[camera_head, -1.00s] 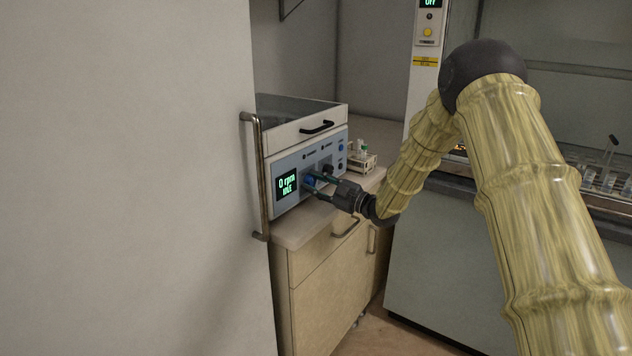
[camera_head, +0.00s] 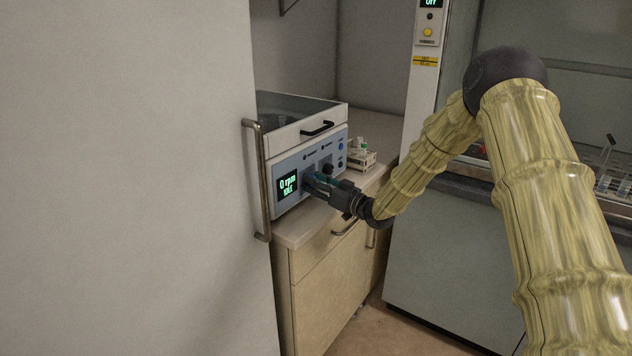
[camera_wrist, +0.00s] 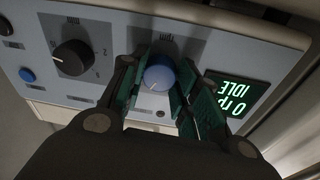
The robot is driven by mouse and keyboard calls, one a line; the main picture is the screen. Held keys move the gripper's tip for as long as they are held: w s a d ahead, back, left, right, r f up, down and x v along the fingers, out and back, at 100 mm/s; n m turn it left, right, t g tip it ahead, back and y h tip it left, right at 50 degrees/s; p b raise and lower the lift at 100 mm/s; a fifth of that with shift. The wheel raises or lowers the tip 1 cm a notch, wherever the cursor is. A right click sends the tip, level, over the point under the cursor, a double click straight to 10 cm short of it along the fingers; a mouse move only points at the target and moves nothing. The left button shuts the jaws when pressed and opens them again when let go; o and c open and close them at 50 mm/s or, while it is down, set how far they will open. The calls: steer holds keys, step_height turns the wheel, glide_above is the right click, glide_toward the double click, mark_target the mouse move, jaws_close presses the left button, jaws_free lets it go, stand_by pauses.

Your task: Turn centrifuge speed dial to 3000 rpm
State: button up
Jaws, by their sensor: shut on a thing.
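The centrifuge (camera_head: 296,155) stands on a bench top, its blue-grey front panel facing my arm. Its display (camera_head: 287,186) reads 0 rpm and IDLE; it also shows, upside down, in the wrist view (camera_wrist: 236,94). The blue speed dial (camera_wrist: 159,72), labelled rpm, sits between the display and a black dial (camera_wrist: 73,57). A pale mark shows on the blue dial's face. My gripper (camera_wrist: 160,85) is shut on the blue dial, with a green-padded finger on each side. In the head view my gripper (camera_head: 316,184) hides most of that dial.
A large pale panel with a metal handle (camera_head: 258,180) stands close left of the centrifuge. A small rack with tubes (camera_head: 360,154) sits at the right end of the bench top. A fume hood (camera_head: 440,240) stands to the right.

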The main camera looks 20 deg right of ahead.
steer(key=shift+s+f+m, duration=0.1)
steer(key=shift+f+m, duration=0.1)
steer(key=shift+m, duration=0.6)
steer(key=shift+f, duration=0.15)
steer(key=o, duration=1)
steer(key=shift+o, duration=0.2)
steer(key=shift+r+p, duration=0.2)
steer(key=shift+p, duration=0.1)
steer(key=r+v, duration=0.1)
steer(key=v, duration=1.1)
steer(key=shift+f, duration=0.35)
